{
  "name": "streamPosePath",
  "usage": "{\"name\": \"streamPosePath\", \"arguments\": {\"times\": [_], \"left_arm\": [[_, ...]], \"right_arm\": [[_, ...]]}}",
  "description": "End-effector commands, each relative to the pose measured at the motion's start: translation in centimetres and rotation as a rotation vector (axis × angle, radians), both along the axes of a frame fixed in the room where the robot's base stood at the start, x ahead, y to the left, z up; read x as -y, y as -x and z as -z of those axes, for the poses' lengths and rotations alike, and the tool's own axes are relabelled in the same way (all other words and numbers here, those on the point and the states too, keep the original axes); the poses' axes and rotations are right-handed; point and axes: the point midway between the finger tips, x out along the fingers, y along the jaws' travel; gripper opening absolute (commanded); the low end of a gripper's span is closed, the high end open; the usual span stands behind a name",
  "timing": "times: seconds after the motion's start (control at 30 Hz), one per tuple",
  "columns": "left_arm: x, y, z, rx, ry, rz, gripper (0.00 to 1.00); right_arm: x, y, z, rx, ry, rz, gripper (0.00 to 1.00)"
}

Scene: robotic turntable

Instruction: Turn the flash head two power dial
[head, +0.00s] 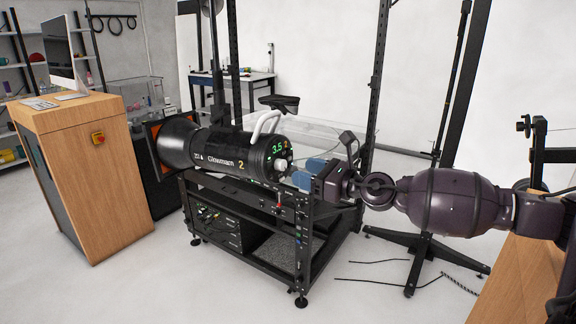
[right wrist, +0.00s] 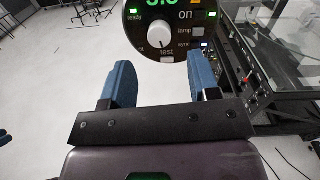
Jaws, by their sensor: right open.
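The flash head two (head: 225,147) is a black cylinder marked "Glowmann 2", lying on a black frame in the head view. Its green display reads 3.5. Its power dial (right wrist: 160,43), a white knob with a pointer, shows on the black end panel in the right wrist view. My right gripper (head: 296,177) faces the panel from the right. Its two blue fingers also show in the right wrist view (right wrist: 162,82), apart and empty, with the dial beyond and between them.
The black metal frame (head: 250,197) under the flash head holds equipment and has a clear turntable (head: 330,137) behind. A wooden cabinet (head: 85,180) with a monitor (head: 58,50) stands at the left. A black stand (head: 420,245) is behind my right arm. Floor in front is open.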

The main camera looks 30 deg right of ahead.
Motion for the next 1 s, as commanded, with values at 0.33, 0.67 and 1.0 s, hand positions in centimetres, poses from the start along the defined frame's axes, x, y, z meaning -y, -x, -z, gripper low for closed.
{"name": "streamPosePath", "arguments": {"times": [0.33, 0.67, 1.0], "left_arm": [[0.0, 0.0, -1.3, 0.003, 0.0, -0.001, 0.43], [-0.1, 0.3, -1.8, -0.002, 0.001, -0.003, 0.43], [0.0, 0.2, -1.9, 0.001, 0.0, -0.002, 0.43]], "right_arm": [[-1.3, -2.8, -0.3, 0.002, -0.001, -0.001, 0.56], [-2.1, -4.9, -0.1, 0.001, 0.001, 0.0, 0.56], [-2.3, -5.1, 0.0, -0.001, 0.0, 0.0, 0.56]]}}
